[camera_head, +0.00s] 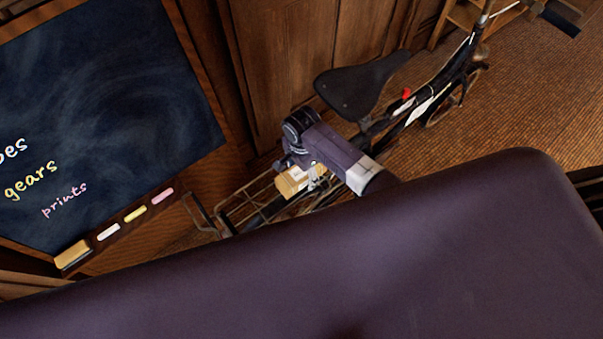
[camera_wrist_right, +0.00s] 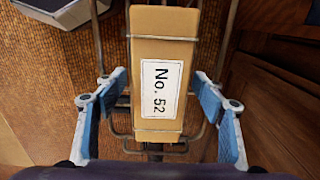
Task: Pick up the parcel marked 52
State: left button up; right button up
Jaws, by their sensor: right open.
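The parcel (camera_wrist_right: 147,118) is a tan box with a white label reading "No. 52" in the right wrist view. A thin band or wire crosses it near its far end. It also shows in the head view (camera_head: 289,182), small and partly hidden by my right arm, on the bicycle's rear rack (camera_head: 233,207). My right gripper (camera_wrist_right: 159,84) is open, with a blue-padded finger on either side of the parcel and a visible gap on both sides. In the head view the right gripper (camera_head: 310,178) is over the rack at the parcel. My left gripper is not in view.
The bicycle's black saddle (camera_head: 358,88) and frame stand close beside my right arm. Wood panelling (camera_head: 282,55) rises behind. A chalkboard (camera_head: 105,110) with an eraser (camera_head: 72,254) and chalks on its ledge is at left. The brown floor (camera_head: 520,100) is open at right.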

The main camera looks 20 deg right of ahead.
jog(key=c, duration=1.6)
jog(key=shift+r, duration=0.1)
jog(key=shift+c, duration=0.2)
